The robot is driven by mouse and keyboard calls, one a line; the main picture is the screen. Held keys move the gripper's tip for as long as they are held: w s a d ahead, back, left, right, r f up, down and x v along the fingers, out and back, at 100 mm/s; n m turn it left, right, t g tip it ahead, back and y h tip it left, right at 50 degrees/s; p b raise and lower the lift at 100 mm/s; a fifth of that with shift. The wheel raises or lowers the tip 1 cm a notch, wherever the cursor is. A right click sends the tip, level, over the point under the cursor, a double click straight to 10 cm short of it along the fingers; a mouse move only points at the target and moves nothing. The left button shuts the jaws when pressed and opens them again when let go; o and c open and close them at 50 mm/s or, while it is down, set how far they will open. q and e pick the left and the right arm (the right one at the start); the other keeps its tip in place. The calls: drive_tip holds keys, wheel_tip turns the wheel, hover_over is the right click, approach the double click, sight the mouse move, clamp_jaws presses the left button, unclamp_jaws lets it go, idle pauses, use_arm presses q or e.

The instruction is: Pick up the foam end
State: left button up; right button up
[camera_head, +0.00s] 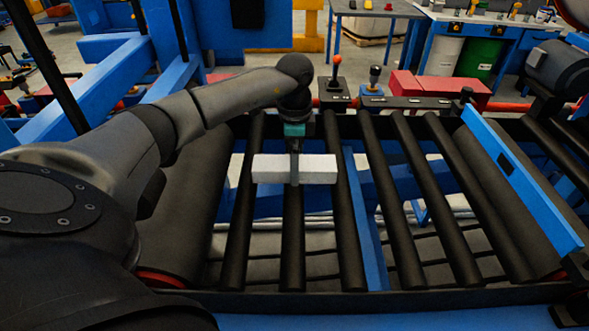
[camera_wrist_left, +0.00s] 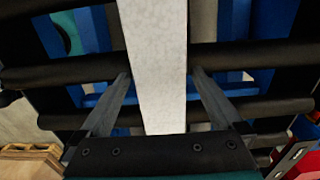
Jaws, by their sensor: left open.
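The foam end (camera_head: 320,170) is a white, long block lying across the black rollers near the middle of the head view. My left gripper (camera_head: 294,165) reaches down over the middle of the block and hides a narrow strip of it. In the left wrist view, the foam end (camera_wrist_left: 155,60) runs between the two fingers of my left gripper (camera_wrist_left: 160,76). The fingers are open, with a gap visible on each side of the block. My right gripper is in neither view.
Black rollers (camera_head: 405,200) with open gaps fill the conveyor, and a blue bar (camera_head: 366,225) runs between them. A blue side plate (camera_head: 525,180) stands at the right. Red- and grey-knobbed levers (camera_head: 336,85) stand behind the rollers. The rollers right of the foam are clear.

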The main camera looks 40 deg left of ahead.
use_arm(q)
drive_tip(key=shift+f, duration=0.5)
drive_tip(key=shift+r, duration=0.1)
drive_tip(key=c, duration=1.3)
